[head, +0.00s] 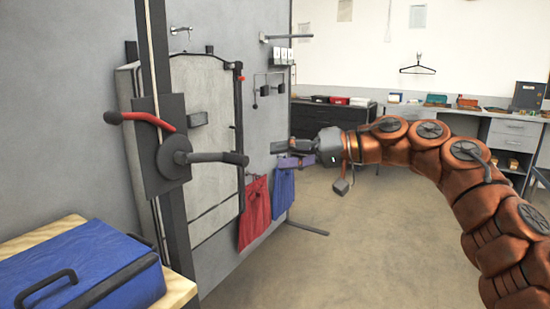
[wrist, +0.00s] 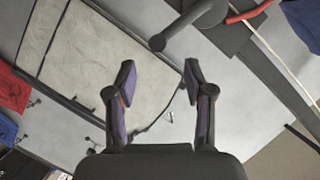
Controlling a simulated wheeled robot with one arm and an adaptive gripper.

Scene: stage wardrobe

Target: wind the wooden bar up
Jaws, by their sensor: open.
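A dark winch plate (head: 160,140) is fixed to an upright post, with a pale rope (head: 152,45) running up the post. A dark crank (head: 215,157) reaches right from the winch hub, ending in a thick grip. A red lever (head: 145,119) sits above it. My gripper (head: 279,155) is to the right of the crank grip, apart from it. In the wrist view my gripper (wrist: 159,70) is open and empty, and the crank (wrist: 180,27) shows just beyond the fingertips; the red lever (wrist: 248,13) is at upper right. I cannot make out a wooden bar.
A padded grey panel (head: 203,130) stands behind the post. A blue case (head: 85,265) lies on a wooden-topped table at lower left. Desks (head: 500,125) line the back wall. The middle floor is clear.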

